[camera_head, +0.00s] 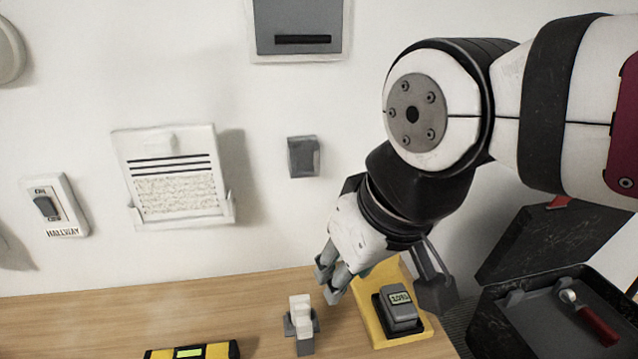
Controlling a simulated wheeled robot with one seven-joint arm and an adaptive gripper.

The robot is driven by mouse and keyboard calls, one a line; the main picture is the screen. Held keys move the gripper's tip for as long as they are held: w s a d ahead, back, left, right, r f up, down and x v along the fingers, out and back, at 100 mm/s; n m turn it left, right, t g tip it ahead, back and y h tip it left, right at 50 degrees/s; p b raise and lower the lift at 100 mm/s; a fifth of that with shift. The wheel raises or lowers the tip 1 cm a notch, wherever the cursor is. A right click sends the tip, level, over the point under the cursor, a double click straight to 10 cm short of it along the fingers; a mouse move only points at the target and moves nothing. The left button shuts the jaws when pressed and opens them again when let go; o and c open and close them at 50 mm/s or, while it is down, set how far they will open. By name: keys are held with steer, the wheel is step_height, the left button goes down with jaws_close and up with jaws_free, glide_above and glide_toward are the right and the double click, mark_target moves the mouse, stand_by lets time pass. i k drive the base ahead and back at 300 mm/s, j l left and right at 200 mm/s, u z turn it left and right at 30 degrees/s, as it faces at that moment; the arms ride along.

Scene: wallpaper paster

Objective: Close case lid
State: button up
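The dark grey case (478,331) stands at the lower right, cut off by the frame edge. Its lid (548,240) is open, raised at the back of the case and leaning toward the wall. A tool with a red handle (598,325) and a metal head lies inside the case. My gripper (328,281) is left of the case, pointing down and left above the table, apart from the case and lid. Its fingertips are close together and show nothing between them, but the angle hides whether they are open or shut.
A yellow stand with a grey display device (399,311) lies between gripper and case. A small white-and-grey block (301,324) stands below the gripper. A yellow-black level (192,351) lies at the front of the wooden table (90,318). A paper holder (175,175) and switch (52,205) are on the wall.

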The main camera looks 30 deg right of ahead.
mark_target(540, 239)
steer(key=j+z, duration=0.15)
steer(key=z, duration=0.35)
steer(key=j+z, duration=0.15)
steer(key=z, duration=0.3)
steer(key=l+z, duration=0.1)
steer(key=z, duration=0.6)
steer(key=i+l+z, duration=0.1)
steer(key=z, duration=0.2)
steer(key=i+l+u, duration=0.1)
steer(key=l+u, duration=0.1)
steer(key=l, duration=0.25)
steer(key=i, duration=0.05)
